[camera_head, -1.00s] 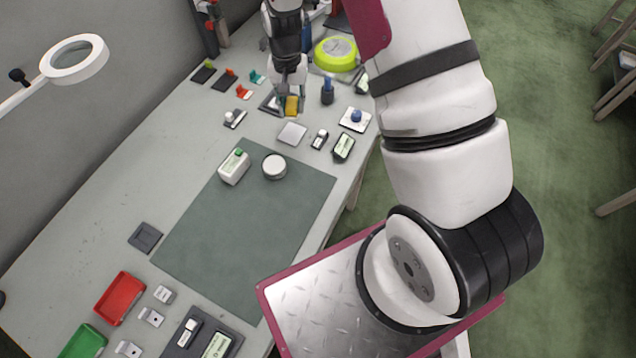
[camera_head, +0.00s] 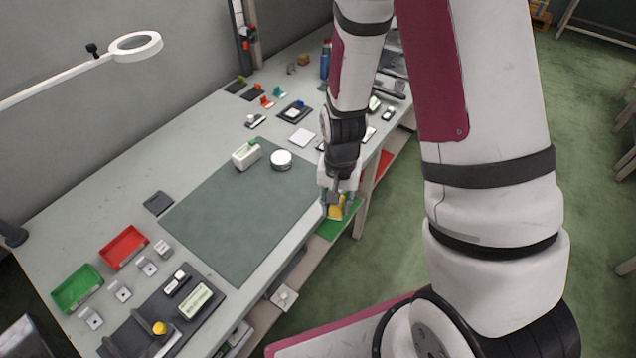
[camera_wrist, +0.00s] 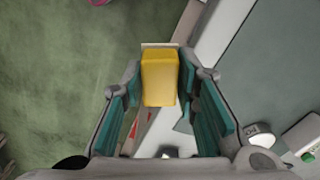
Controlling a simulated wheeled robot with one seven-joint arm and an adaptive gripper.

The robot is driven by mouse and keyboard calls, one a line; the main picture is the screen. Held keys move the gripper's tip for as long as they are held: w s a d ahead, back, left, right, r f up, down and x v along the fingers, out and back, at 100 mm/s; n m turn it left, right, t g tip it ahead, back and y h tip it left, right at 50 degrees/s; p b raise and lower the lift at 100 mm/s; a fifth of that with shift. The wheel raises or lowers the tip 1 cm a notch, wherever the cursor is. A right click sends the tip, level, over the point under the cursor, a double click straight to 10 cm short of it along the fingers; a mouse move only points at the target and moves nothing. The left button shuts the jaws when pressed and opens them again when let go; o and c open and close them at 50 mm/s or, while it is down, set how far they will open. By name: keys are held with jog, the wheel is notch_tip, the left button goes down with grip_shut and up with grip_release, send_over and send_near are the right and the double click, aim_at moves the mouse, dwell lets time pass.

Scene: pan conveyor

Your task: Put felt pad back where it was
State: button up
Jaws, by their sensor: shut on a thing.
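My gripper (camera_head: 338,205) is shut on a yellow block (camera_head: 336,208). The block also shows between the fingers in the wrist view (camera_wrist: 159,78), with a thin pale edge at its far end. I take it to be the felt pad, but its texture does not tell. The gripper hangs at the table's right edge, beside the dark green mat (camera_head: 235,215). A dark square tray (camera_head: 294,110) lies toward the back of the table, apart from the gripper. What lies in it is too small to tell.
A green bin (camera_head: 330,229) shows below the gripper, beyond the table edge. A white box (camera_head: 246,154) and a round white tin (camera_head: 281,160) stand at the mat's back. Red (camera_head: 123,247) and green (camera_head: 77,289) trays are at left front. The mat's middle is clear.

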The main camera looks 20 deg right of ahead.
send_over(315, 179)
jog(key=shift+f, duration=0.75)
notch_tip(315, 179, down, 2)
jog(key=shift+s+f+p, duration=0.15)
jog(key=shift+f+p, duration=0.1)
jog(key=shift+p, duration=0.2)
jog(key=shift+f, duration=0.45)
jog(key=shift+f, duration=0.15)
jog(key=o, duration=1.1)
